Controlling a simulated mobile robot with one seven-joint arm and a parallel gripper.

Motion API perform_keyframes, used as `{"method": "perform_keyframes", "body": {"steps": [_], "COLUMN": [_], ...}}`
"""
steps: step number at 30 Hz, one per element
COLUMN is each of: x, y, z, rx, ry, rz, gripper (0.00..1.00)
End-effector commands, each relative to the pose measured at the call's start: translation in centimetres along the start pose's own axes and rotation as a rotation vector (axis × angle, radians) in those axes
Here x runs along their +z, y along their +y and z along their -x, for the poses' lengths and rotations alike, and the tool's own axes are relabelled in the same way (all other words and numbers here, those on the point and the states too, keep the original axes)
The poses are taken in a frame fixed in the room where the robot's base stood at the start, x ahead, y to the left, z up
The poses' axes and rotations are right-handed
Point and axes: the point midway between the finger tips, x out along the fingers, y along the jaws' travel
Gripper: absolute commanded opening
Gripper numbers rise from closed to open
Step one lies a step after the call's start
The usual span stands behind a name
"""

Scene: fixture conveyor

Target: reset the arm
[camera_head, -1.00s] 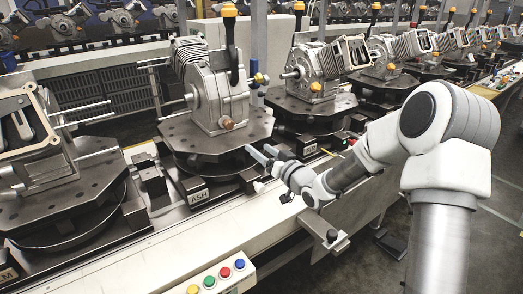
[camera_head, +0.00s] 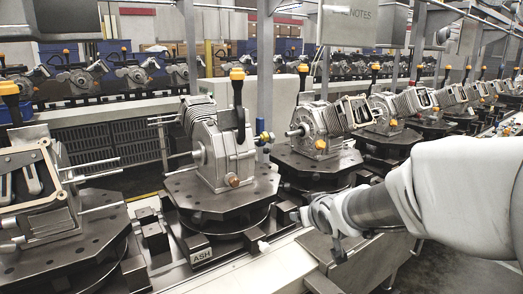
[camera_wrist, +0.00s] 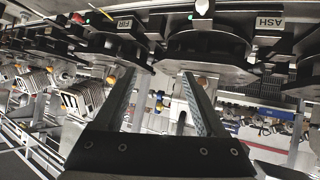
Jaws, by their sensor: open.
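My gripper (camera_head: 297,216) is small in the head view, at the front right of the middle fixture plate (camera_head: 208,201). In the wrist view its two fingers (camera_wrist: 160,85) stand well apart with nothing between them. The forearm comes in from the right edge of the head view. A grey engine block (camera_head: 222,157) with a black and orange handle stands on the middle plate, apart from my gripper.
Another engine (camera_head: 322,131) stands on the plate behind my gripper, and more line up to the right. A left fixture (camera_head: 97,245) carries an open casing. An ASH label (camera_head: 201,256) marks the conveyor's front. Floor shows at the lower right.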

Motion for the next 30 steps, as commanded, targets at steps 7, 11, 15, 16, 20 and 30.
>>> {"method": "perform_keyframes", "body": {"steps": [7, 11, 15, 16, 20, 30], "x": [3.4, 6.1, 9.2, 9.8, 12.5, 9.6], "y": [1.7, 1.7, 0.9, 0.7, -0.5, -0.8], "z": [8.9, 13.4, 17.8, 18.7, 21.9, 27.5], "rx": [0.112, 0.127, 0.111, 0.103, 0.061, 0.018], "ry": [-0.169, -0.259, -0.347, -0.365, -0.434, -0.490], "rz": [-0.043, -0.087, -0.137, -0.145, -0.183, -0.207], "gripper": [0.73, 0.73, 0.73, 0.73, 0.73, 0.73]}}
